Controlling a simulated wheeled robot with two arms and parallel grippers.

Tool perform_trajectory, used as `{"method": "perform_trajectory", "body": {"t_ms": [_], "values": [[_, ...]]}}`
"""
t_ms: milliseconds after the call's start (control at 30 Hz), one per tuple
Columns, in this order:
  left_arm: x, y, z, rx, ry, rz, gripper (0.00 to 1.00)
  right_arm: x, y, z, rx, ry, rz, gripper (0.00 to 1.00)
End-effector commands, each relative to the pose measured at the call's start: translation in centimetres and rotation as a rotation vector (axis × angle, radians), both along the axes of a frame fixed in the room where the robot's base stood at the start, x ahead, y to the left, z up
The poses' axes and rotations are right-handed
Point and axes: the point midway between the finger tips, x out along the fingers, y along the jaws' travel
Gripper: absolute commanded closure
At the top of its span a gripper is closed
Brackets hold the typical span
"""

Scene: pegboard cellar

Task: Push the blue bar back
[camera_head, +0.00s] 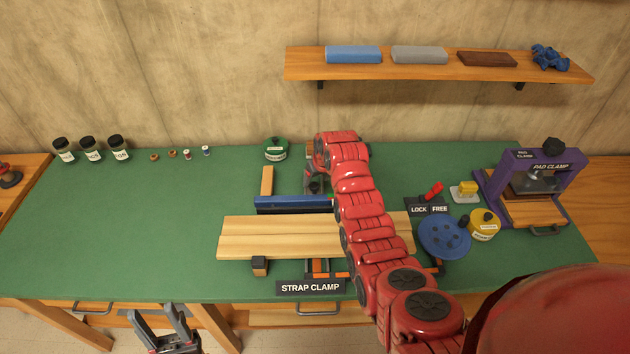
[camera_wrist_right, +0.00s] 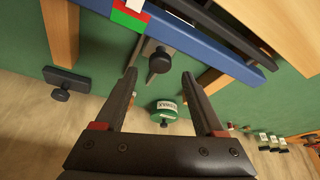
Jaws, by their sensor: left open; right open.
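The blue bar (camera_head: 285,204) lies across the bench just behind the pale boards (camera_head: 265,236) of the strap clamp. My right arm covers its right end. In the right wrist view the blue bar (camera_wrist_right: 200,45) runs diagonally across the top, with a red, green and white mark on it. My right gripper (camera_wrist_right: 158,75) is open; its fingertips point toward the bar. A dark knob (camera_wrist_right: 158,62) shows between the fingertips, apparently unheld. Contact with the bar is not clear. My left gripper (camera_head: 157,318) is open and empty, low in front of the bench.
A green tin (camera_head: 276,150) stands behind the clamp. A lock/free sign (camera_head: 428,208), blue disc (camera_head: 445,238), yellow tin (camera_head: 484,224) and purple pad clamp (camera_head: 490,190) are at right. The bench's left half is mostly clear; jars (camera_head: 90,148) stand at the back.

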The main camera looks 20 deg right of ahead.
Motion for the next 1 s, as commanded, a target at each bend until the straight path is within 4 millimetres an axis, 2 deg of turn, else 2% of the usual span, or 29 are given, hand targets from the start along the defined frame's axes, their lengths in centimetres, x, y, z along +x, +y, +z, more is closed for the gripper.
{"method": "perform_trajectory", "body": {"t_ms": [200, 400, 900, 1000], "values": [[0.0, 0.0, 0.8, 0.000, 0.000, 0.000, 0.50, 0.7, 0.1, -1.8, 0.002, 0.006, 0.000, 0.29], [0.0, 0.0, 1.2, 0.000, 0.000, 0.000, 0.50, 1.2, 0.1, -2.6, 0.001, 0.001, -0.001, 0.29], [0.0, 0.0, 1.3, 0.000, 0.000, 0.000, 0.50, 1.2, 0.1, -3.4, 0.000, 0.001, -0.001, 0.29], [0.0, 0.0, 1.3, 0.000, 0.000, 0.000, 0.50, 1.3, 0.1, -3.4, 0.000, 0.001, -0.001, 0.47]]}}
